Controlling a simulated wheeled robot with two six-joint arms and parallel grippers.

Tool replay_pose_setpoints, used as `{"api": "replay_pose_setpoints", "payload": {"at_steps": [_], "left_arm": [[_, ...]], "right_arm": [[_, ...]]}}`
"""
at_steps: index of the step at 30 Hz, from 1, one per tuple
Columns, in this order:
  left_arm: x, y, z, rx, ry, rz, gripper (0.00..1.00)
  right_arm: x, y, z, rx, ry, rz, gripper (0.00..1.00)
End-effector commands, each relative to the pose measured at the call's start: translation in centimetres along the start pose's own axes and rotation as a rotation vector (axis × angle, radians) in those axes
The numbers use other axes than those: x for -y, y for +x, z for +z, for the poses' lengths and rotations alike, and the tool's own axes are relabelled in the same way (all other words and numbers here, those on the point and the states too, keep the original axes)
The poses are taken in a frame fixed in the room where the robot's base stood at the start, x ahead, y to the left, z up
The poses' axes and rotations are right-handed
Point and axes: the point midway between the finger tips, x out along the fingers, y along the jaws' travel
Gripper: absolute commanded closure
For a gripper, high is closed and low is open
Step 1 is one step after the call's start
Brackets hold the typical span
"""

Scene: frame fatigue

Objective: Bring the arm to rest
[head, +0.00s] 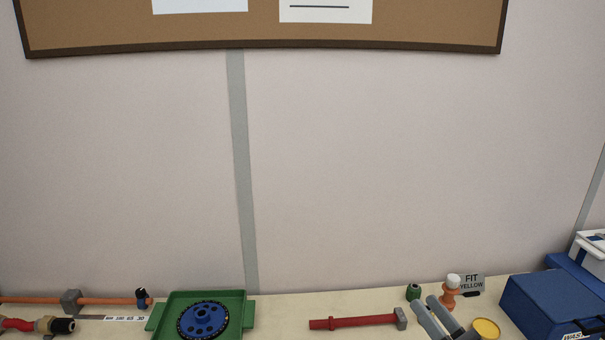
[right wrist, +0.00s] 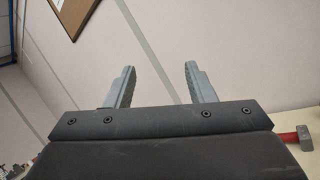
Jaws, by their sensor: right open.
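My right gripper (head: 423,303) shows at the bottom right of the head view, above the bench. Its two grey fingers stand apart with nothing between them. In the right wrist view the open fingers (right wrist: 160,68) point toward the blank wall. My left gripper is out of view.
An orange bar tool (head: 110,300) lies left.

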Motion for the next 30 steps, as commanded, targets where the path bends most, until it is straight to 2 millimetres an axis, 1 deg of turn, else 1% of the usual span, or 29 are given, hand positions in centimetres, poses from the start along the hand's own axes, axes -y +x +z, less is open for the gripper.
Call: {"api": "replay_pose_setpoints", "payload": {"at_steps": [1,3,5,6,8,10,12,14,15,17,18,20,21,24,26,30], "left_arm": [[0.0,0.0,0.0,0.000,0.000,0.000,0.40],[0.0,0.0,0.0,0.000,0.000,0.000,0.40],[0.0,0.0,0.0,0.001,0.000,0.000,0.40],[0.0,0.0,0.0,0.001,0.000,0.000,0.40],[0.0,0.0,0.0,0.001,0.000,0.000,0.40],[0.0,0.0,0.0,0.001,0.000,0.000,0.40],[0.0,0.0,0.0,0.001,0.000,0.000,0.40],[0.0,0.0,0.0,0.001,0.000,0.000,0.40],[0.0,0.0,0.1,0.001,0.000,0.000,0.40],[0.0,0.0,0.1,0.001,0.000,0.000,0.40],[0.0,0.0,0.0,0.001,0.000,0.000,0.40],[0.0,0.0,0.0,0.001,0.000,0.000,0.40],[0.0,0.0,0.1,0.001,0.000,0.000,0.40],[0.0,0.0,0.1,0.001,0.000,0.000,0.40],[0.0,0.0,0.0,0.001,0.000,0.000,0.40],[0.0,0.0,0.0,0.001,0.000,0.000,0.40]], "right_arm": [[0.5,-1.0,1.0,0.073,0.109,-0.057,0.51],[1.7,-2.4,2.4,0.182,0.273,-0.143,0.51],[2.9,-3.9,3.2,0.272,0.413,-0.220,0.51],[3.8,-5.1,3.6,0.330,0.506,-0.274,0.51],[5.1,-6.9,3.8,0.418,0.646,-0.357,0.51],[6.5,-9.3,3.6,0.516,0.807,-0.457,0.51],[7.8,-11.9,2.9,0.613,0.965,-0.563,0.51],[8.7,-14.2,1.9,0.693,1.094,-0.660,0.51],[9.2,-15.8,1.0,0.745,1.179,-0.727,0.51],[9.5,-18.2,-0.5,0.823,1.304,-0.832,0.51],[9.6,-19.9,-1.7,0.874,1.382,-0.906,0.51],[9.3,-22.3,-3.5,0.945,1.492,-1.020,0.51],[8.9,-23.8,-4.8,0.991,1.560,-1.096,0.51],[7.4,-27.1,-7.6,1.089,1.699,-1.281,0.51],[6.3,-28.8,-9.1,1.137,1.762,-1.385,0.51],[3.3,-31.9,-11.8,1.223,1.867,-1.606,0.51]]}}
